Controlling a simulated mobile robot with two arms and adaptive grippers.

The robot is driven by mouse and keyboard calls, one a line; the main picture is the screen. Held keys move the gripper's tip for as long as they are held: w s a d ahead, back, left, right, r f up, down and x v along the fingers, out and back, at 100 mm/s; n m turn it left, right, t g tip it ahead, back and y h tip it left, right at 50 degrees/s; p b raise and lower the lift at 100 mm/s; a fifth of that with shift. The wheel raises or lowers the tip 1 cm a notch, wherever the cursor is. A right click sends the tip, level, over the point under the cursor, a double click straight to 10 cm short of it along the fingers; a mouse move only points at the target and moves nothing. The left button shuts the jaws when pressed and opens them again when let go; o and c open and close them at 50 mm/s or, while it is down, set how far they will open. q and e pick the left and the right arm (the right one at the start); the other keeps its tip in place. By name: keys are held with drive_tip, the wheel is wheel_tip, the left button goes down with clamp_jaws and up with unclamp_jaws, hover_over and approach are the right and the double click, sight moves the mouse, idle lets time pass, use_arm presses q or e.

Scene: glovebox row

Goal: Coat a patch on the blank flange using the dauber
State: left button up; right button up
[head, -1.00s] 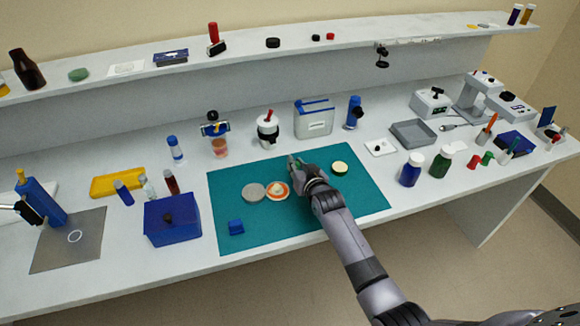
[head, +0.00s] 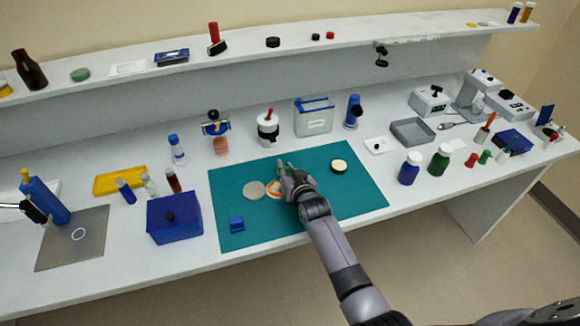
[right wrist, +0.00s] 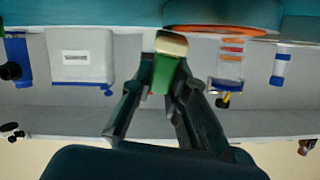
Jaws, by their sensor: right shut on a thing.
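My right gripper (head: 284,171) is shut on the dauber (right wrist: 166,72), which has a green body and a cream pad. In the head view the gripper hangs over the teal mat and partly hides an orange-rimmed round piece (head: 273,187) with a pale middle. A plain grey disc (head: 253,190), which looks like the blank flange, lies flat just left of it. In the right wrist view the pad points toward the mat side, beside a large round piece with an orange edge (right wrist: 240,30). I cannot tell whether the pad touches anything. My left gripper is not in view.
The teal mat (head: 357,190) also holds an open round pot (head: 339,166) at right and a small blue block (head: 236,225). A dark blue box (head: 174,222) stands left of the mat. Bottles and a grey-white container (head: 314,118) line the back.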

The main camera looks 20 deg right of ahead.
drive_tip(key=shift+s+a, duration=0.15)
drive_tip(key=shift+a, duration=0.4)
drive_tip(key=shift+s+a, duration=0.15)
drive_tip(key=shift+a, duration=0.35)
drive_tip(key=shift+p, duration=0.35)
drive_tip(key=shift+w+d+r, duration=0.1)
drive_tip(key=shift+w+d, duration=0.1)
drive_tip(key=shift+d, duration=0.55)
drive_tip(key=shift+w+d+r, duration=0.1)
drive_tip(key=shift+w+d, duration=0.1)
drive_tip(key=shift+d, duration=0.55)
drive_tip(key=shift+w+d+f, duration=0.1)
drive_tip(key=shift+w+d, duration=0.1)
drive_tip(key=shift+d, duration=0.6)
drive_tip(key=shift+w+d, duration=0.15)
drive_tip(key=shift+d, duration=0.65)
drive_tip(key=shift+a, duration=0.1)
wheel_tip(320, 180, up, 6)
drive_tip(key=p, duration=0.5)
drive_tip(key=shift+p, duration=0.3)
